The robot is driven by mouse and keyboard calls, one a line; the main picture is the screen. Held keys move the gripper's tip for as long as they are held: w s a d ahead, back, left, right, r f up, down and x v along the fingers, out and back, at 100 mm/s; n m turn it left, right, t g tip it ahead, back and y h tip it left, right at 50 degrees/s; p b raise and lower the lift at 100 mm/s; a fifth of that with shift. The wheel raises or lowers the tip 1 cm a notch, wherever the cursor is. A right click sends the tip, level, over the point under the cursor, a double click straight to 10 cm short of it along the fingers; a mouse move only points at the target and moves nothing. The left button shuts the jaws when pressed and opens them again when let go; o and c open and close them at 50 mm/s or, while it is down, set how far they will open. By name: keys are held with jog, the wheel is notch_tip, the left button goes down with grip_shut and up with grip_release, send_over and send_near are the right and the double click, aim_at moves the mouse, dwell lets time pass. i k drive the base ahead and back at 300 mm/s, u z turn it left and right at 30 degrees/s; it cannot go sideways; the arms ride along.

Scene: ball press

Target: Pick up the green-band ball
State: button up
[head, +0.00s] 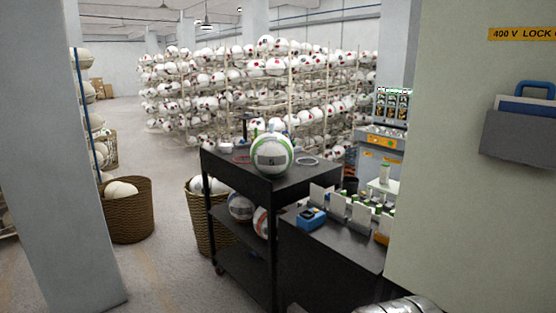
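The green-band ball (271,155) is white with a green band and a dark patch with a mark on it. It rests on the top of a black cart (235,169) in the middle of the head view. The ball's front is unobstructed. My gripper does not show in this view, so its place relative to the ball cannot be told.
Two balls lie on the cart's lower shelf (239,236). A thin ring (307,160) and small items lie beside the green-band ball. A black bench (337,243) with bottles and a blue device (311,217) adjoins the cart. A pillar (62,160) stands left; floor (165,265) is clear.

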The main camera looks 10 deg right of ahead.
aim_at(272, 153)
jog(key=u, duration=0.5)
jog(key=i, duration=0.5)
jog(key=u, duration=0.65)
jog(key=i, duration=1.45)
jog(key=z, duration=0.8)
jog(key=i, duration=0.9)
jog(key=z, duration=0.75)
